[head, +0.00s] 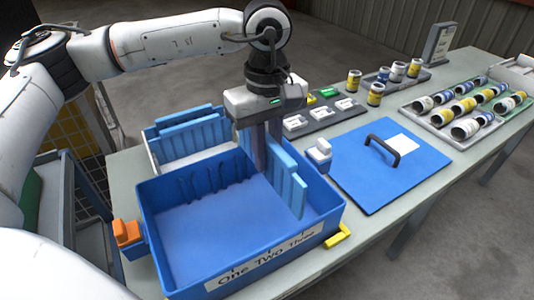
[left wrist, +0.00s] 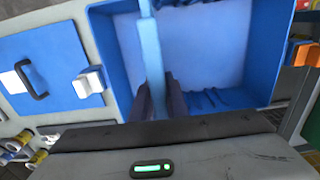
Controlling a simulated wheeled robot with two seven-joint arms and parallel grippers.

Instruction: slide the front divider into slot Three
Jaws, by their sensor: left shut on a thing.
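My left gripper (head: 262,148) points down over the right part of the blue bin (head: 160,225), shut on a light blue divider (head: 298,192). The divider stands upright inside the bin near its right wall, running from back to front. In the left wrist view the fingers (left wrist: 160,98) close on the divider (left wrist: 151,50). A white label (head: 265,258) on the bin's front reads One, Two, Three; the divider's near end is toward the Three end. Whether its lower edge sits in a slot is hidden. My right gripper is not in view.
A white rack (head: 155,162) with more light blue panels stands behind the bin. A blue lid (head: 385,175) with a black handle lies to the right. An orange latch (head: 127,232) and a yellow latch (head: 338,237) flank the bin. Trays of cans (head: 465,115) fill the far right.

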